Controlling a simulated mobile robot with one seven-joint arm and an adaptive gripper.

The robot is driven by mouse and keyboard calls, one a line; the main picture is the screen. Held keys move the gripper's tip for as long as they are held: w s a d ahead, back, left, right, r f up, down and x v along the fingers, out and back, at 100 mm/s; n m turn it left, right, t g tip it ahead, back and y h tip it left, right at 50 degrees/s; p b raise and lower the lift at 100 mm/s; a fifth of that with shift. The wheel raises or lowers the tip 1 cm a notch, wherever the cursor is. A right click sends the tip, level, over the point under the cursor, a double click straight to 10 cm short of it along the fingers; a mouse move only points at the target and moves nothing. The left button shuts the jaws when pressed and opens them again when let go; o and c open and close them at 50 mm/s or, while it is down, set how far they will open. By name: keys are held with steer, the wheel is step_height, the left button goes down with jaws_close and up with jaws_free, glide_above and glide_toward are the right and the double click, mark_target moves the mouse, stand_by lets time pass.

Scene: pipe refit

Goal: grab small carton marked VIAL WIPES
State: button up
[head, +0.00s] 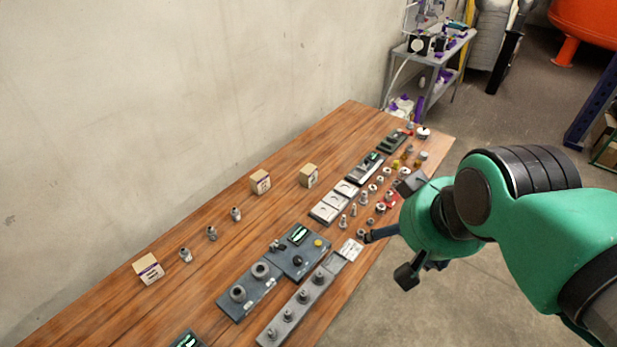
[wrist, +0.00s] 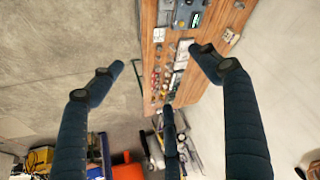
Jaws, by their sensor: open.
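Three small tan cartons with printed labels stand on the wooden bench in the head view. One is near the left end (head: 148,268); two are farther back, a middle one (head: 260,182) and a right one (head: 308,175). Their print is too small to read, so I cannot tell which is marked VIAL WIPES. My gripper (head: 386,256) is at the bench's right edge, apart from all three cartons. In the wrist view my gripper (wrist: 155,60) has its dark fingers spread wide, with nothing between them.
The wooden bench (head: 110,312) runs along a concrete wall. Small metal fittings (head: 212,233) stand between the cartons. Grey fixture plates (head: 247,291) and several loose parts fill its right side. A grey cart (head: 440,50) stands beyond. The floor right of the bench is open.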

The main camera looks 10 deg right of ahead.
steer(key=w+a+r+m+p, duration=0.1)
steer(key=w+r+m, duration=0.2)
steer(key=w, duration=0.6)
steer(key=m+g+y+p, duration=0.3)
steer(key=m+p, duration=0.4)
steer(key=m, duration=1.6)
glide_above(312, 170)
steer(key=s+d, duration=0.2)
steer(key=d, duration=0.1)
step_height(312, 170, down, 35)
steer(key=shift+s+f, duration=0.1)
steer(key=shift+s, duration=0.05)
steer(key=shift+a+f, duration=0.1)
steer(key=shift+x, duration=4.15)
steer(key=shift+a, duration=0.2)
